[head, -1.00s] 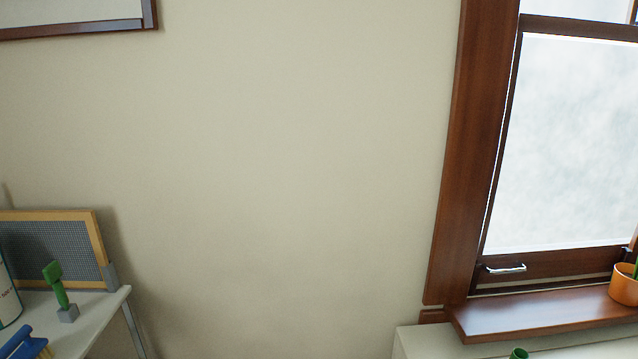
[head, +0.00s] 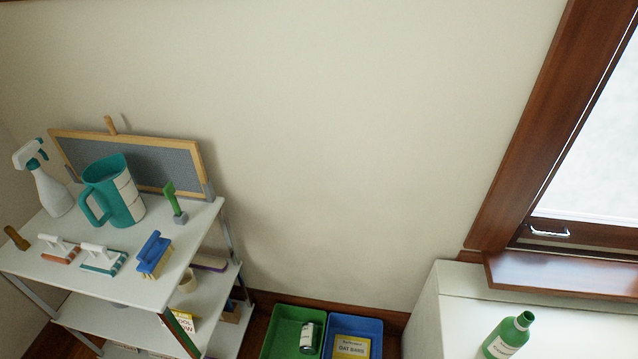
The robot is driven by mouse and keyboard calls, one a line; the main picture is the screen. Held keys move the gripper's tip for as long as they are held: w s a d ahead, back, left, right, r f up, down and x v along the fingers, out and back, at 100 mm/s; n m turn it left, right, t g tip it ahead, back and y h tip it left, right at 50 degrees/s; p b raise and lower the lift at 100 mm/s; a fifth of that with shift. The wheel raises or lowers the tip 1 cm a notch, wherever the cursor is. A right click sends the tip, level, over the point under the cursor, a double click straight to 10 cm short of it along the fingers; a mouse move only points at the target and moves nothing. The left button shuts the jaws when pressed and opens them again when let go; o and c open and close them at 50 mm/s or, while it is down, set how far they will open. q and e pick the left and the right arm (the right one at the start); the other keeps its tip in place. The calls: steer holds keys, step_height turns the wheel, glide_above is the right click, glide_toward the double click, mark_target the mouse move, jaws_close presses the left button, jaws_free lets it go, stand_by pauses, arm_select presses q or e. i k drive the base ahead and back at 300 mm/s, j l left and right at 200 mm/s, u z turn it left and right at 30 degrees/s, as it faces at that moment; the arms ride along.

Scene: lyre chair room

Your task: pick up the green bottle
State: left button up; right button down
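The green bottle (head: 507,337) stands on a white cabinet top (head: 590,325) at the lower right of the head view, below the window. It has a pale label and an open-looking green neck. Its lower part is cut off by the bottom edge of the picture. Neither of my grippers shows in the head view.
A white shelf unit (head: 105,284) at the left holds a spray bottle (head: 52,190), a teal jug (head: 122,200), brushes and a framed screen. A green bin (head: 280,335) and a blue bin (head: 368,326) stand on the floor between shelf and cabinet. The wooden windowsill (head: 560,274) juts out above the cabinet.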

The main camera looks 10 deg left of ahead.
mark_target(512, 332)
steer(key=k+l, duration=0.3)
steer(key=k, duration=0.15)
steer(key=k+l, duration=0.3)
steer(key=k, duration=0.15)
steer(key=k+l, duration=0.35)
steer(key=k, duration=0.15)
